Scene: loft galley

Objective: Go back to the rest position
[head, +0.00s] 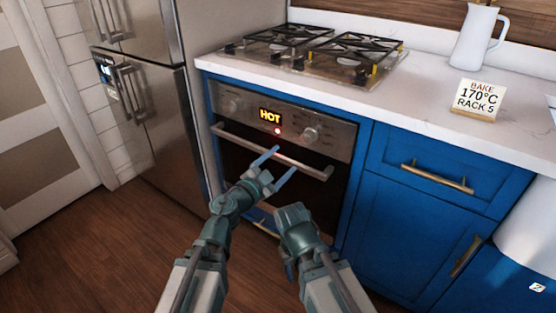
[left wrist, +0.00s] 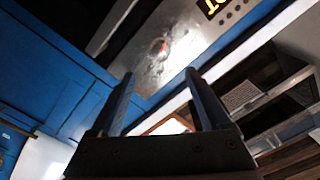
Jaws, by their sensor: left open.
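My left gripper (head: 284,160) is open and empty in front of the oven handle (head: 235,136). In the head view its fingertips overlap the handle; I cannot tell whether they touch it. Its two dark fingers show spread apart in the left wrist view (left wrist: 158,82), with nothing held between them. My right gripper (head: 291,262) is low in front of the oven, to the right of the left one. Its fingers are mostly hidden by its own wrist. The oven (head: 340,140) is shut, with a lit HOT display (head: 270,116) and a small red light.
A steel fridge (head: 155,110) stands on the left. A gas hob (head: 320,52), a white jug (head: 478,38) and a card (head: 479,99) reading BAKE 170°C RACK 5 are on the white counter (head: 420,100). Blue cabinets (head: 400,220) are on the right. Wooden floor (head: 100,240) is clear on the left.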

